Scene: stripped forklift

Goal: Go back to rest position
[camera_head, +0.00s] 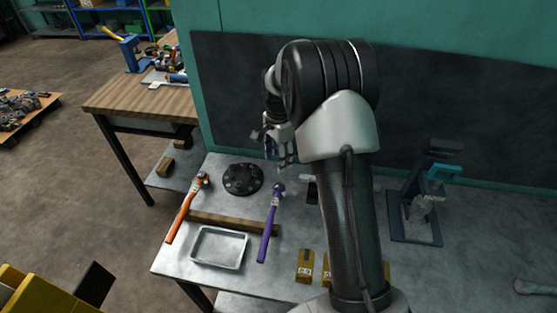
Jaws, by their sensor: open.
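My gripper (283,157) is at the end of my arm, above the grey metal table (180,258), pointing down near the back panel. It is open and nothing shows between its fingers. My own arm rises in front of the table and hides part of its middle. A black round flange with holes (243,179) lies to the left of my gripper.
An empty metal tray (219,264) sits at the table's front left, by a wooden strip (222,221). Small yellow-brown boxes (305,264) stand near my arm's base. A dark press-like stand (415,225) is at right. A wooden workbench (128,100) with tools stands behind left.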

